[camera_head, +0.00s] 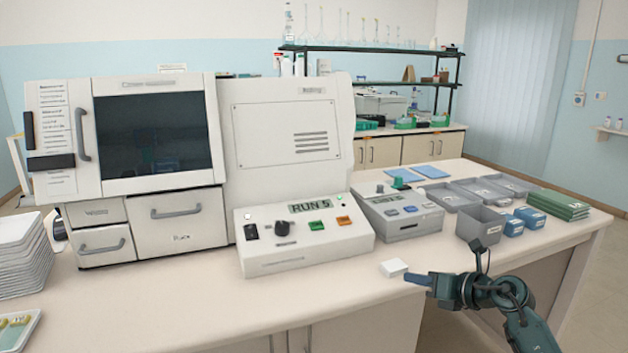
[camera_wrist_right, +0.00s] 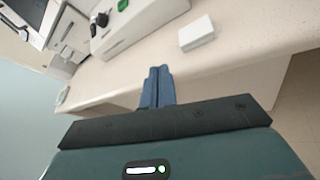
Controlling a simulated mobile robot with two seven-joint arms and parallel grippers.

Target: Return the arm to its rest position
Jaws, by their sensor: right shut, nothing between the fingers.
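My right gripper (camera_head: 418,280) is at the front edge of the bench, at the lower right of the head view. Its blue fingers are together with nothing between them, and they also show in the right wrist view (camera_wrist_right: 158,88). A small white block (camera_head: 393,268) lies on the bench just beyond the fingertips, apart from them as the right wrist view shows (camera_wrist_right: 197,34). My left gripper is not in the head view.
The staining machine (camera_head: 290,150) has a control panel reading RUN 5 (camera_head: 305,240). Grey trays (camera_head: 455,197), a grey bin (camera_head: 480,228), blue boxes (camera_head: 530,218) and green folders (camera_head: 558,205) stand at the right. White trays (camera_head: 22,258) are stacked at the left. The front bench strip is mostly clear.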

